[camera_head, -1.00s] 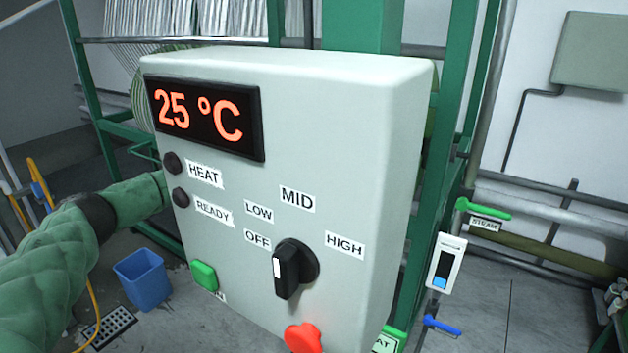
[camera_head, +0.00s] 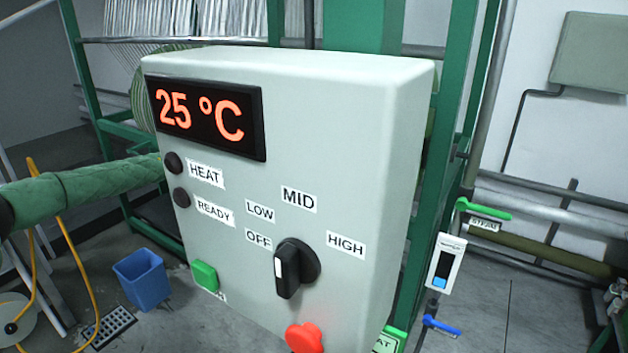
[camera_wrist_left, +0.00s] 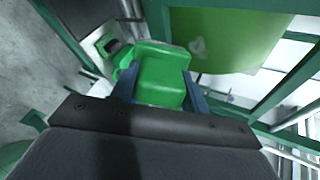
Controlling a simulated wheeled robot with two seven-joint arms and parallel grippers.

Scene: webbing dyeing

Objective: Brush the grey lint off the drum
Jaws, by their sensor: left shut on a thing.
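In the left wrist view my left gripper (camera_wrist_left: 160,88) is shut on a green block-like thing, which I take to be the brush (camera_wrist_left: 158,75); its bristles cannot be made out. Beyond it is a large smooth green curved surface, which looks like the drum (camera_wrist_left: 235,35). A small pale grey patch, perhaps the lint (camera_wrist_left: 198,46), shows on it just past the brush; a gap seems to lie between them. In the head view my left gripper is hidden behind the control box. My right gripper is in neither view.
The grey control box (camera_head: 365,150) fills the middle of the head view, its display reading 25 °C. A green frame (camera_head: 440,200) stands behind it. A blue bin (camera_head: 142,280) and a yellow hose (camera_head: 75,245) are at lower left. Green frame bars (camera_wrist_left: 285,85) flank the drum.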

